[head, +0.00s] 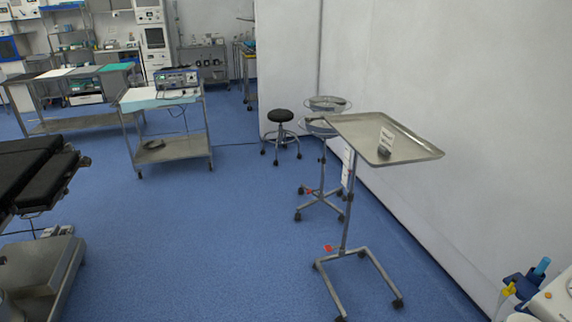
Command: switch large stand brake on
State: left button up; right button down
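The large stand is a metal stand with a wide rectangular tray (355,131) on one upright post (349,215), right of the middle in the head view. Its low U-shaped base (370,262) rests on dark castors on the blue floor. A small red pedal (328,248), which looks like the brake, sits low at the foot of the post. Its setting is too small to tell. A small dark object with a white label (385,142) is on the tray. Neither of my grippers is in view.
A bowl stand (322,186) with its own red pedal (309,190) stands close behind. A black stool (281,117) is farther back. The white wall (450,100) runs along the right. A black operating table (30,170) is at left. The floor between is clear.

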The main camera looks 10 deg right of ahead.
aim_at(328, 248)
jog(key=i+z, duration=0.1)
jog(key=i, duration=0.55)
jog(key=i+j+z, duration=0.15)
jog(key=i, duration=0.5)
jog(key=i+j+z, duration=0.1)
jog(key=i, duration=0.55)
jog(key=i+j+z, duration=0.3)
jog(key=i, duration=0.15)
jog(key=i+j+z, duration=0.35)
jog(key=i+l, duration=0.05)
